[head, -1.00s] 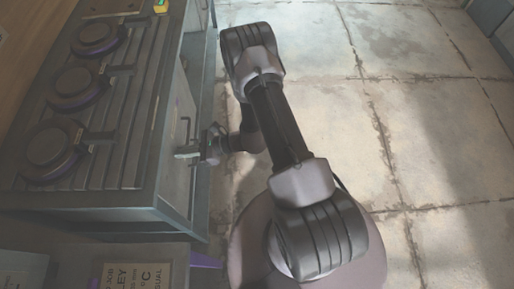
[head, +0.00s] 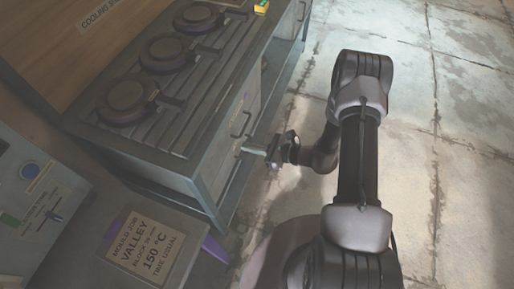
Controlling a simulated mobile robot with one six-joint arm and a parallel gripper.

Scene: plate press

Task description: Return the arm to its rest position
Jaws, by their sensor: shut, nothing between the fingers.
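My arm reaches forward over the floor in the head view, bent at its elbow. My gripper (head: 256,150) is at the front of the grey bench (head: 205,170), level with its drawers and close to a dark drawer handle (head: 240,123). It is small in the picture. The fingers are shut with nothing held. I cannot tell whether the fingertips touch the bench front.
Several round dark plates (head: 123,101) lie on the slatted bench top, with a small yellow and green block (head: 261,7) at its far end. The floor (head: 410,130) at right is clear.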

